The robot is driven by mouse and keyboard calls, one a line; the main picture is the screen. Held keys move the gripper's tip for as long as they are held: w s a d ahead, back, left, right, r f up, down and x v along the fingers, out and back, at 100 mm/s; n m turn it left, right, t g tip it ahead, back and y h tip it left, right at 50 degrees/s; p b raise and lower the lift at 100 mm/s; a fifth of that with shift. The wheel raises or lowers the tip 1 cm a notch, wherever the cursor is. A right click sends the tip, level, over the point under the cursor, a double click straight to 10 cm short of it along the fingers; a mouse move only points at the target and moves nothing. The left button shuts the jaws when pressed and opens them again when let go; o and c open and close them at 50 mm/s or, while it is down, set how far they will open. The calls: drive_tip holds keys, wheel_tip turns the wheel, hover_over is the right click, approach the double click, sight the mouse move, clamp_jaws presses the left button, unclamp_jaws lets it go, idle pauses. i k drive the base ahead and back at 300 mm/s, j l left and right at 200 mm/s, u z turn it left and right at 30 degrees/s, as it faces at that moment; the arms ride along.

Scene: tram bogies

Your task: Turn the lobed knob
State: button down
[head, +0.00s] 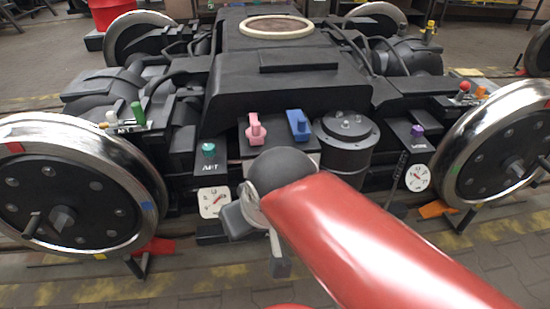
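Several small coloured controls sit on the dark bogie, and I cannot tell for sure which is the lobed knob. A teal knob (208,149) stands on a labelled box at the left, and a purple knob (417,130) stands on a similar box at the right. A pink handle (255,129) and a blue handle (297,123) sit on plates between them. My gripper (279,266) hangs low in front of the bogie, below the pink handle and right of the left gauge. It appears apart from all the controls. Its fingers are mostly hidden behind my arm.
White dials (214,202) and (418,178) face forward below the teal and purple knobs. A black cylinder (345,145) stands right of the blue handle. Large wheels (72,185) and (497,150) flank the front. Green (138,114) and red (464,88) levers stand farther back.

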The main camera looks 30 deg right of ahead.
sight(417, 132)
drive_tip(key=z, duration=2)
